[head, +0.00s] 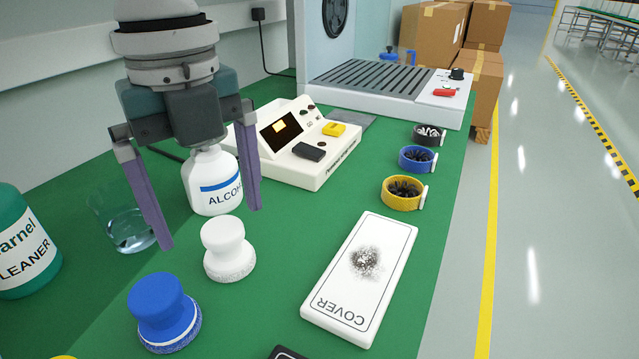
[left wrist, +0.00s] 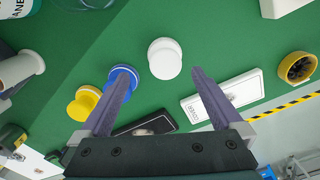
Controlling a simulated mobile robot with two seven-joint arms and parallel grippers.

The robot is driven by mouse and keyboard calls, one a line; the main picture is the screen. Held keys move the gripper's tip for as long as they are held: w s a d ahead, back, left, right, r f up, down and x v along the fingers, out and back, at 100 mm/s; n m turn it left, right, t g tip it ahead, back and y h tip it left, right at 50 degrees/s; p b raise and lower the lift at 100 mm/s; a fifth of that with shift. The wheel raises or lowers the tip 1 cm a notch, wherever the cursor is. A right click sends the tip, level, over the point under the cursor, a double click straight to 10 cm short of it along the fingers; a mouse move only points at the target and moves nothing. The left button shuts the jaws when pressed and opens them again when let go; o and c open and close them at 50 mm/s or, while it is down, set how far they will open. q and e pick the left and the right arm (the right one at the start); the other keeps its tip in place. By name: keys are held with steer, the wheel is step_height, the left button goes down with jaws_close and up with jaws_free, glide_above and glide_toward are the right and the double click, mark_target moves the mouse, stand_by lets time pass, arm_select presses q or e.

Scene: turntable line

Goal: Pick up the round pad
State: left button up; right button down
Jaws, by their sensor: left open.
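Several round pads with knob handles are in view. A white round pad (head: 229,250) stands on the green bench, and a blue round pad (head: 164,312) stands nearer to me. The left wrist view also shows the white pad (left wrist: 165,58), the blue pad (left wrist: 122,79) and a yellow one (left wrist: 83,103). My left gripper (head: 210,227) points down, open and empty, above and behind the white pad. In the left wrist view its fingertips (left wrist: 161,76) straddle the space just below the white pad. My right gripper is not seen.
A white alcohol bottle (head: 211,183) stands behind the left fingers, with a glass (head: 128,232) beside it and a green cleaner bottle (head: 22,245) at the left. A smudged white cover plate (head: 375,250) lies right.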

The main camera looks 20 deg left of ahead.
mark_target(221, 228)
arm_select(q)
steer(key=f, duration=0.2)
steer(key=f+b, duration=0.1)
steer(key=f, duration=0.1)
steer(key=w+f, duration=0.1)
steer(key=shift+f, duration=0.4)
steer(key=c, duration=1.4)
steer(key=shift+r, duration=0.15)
step_height(221, 228, up, 20)
steer(key=p, duration=0.3)
steer(key=shift+p, duration=0.4)
